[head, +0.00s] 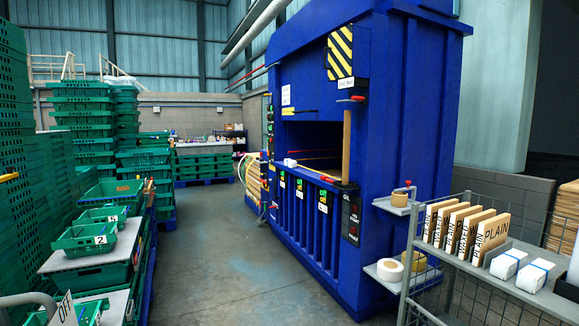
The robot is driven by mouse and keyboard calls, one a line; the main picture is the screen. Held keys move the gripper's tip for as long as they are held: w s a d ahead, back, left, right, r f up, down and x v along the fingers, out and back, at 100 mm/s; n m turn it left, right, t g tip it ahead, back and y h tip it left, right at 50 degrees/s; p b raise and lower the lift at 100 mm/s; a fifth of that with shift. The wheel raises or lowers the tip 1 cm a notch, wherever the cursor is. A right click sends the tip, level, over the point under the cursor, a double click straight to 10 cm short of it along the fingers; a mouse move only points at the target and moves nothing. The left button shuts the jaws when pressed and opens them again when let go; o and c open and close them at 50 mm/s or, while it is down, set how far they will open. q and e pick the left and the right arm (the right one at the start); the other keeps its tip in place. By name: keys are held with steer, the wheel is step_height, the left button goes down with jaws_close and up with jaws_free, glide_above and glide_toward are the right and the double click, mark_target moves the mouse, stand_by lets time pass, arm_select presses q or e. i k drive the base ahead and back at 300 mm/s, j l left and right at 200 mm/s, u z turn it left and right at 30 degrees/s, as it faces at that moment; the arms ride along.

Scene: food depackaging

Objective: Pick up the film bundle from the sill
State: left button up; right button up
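A small white bundle (290,162) lies at the left end of the sill (316,176) below the dark opening of a big blue baler (400,110). It is small in the picture, and I cannot make out film or a strap on it. Two larger white bundles with blue bands, one on the left (508,264) and one on the right (535,275), lie on a grey cart shelf at the lower right. Neither of my grippers shows in the head view.
The grey wire cart (470,262) at the right carries upright labelled boards (490,238). Small side shelves on the baler hold tape-like rolls (389,269). Green crates (82,125) are stacked along the left. Concrete floor (215,250) lies clear between crates and baler.

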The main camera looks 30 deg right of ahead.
mark_target(290, 163)
steer(key=i+l+z, duration=0.35)
steer(key=i, duration=0.7)
steer(key=i+z, duration=0.3)
steer(key=i, duration=3.35)
steer(key=i+z, duration=0.2)
steer(key=i, duration=0.25)
steer(key=i+j+z, duration=0.2)
steer(key=i, duration=0.25)
steer(key=i+j+z, duration=0.15)
steer(key=i, duration=0.3)
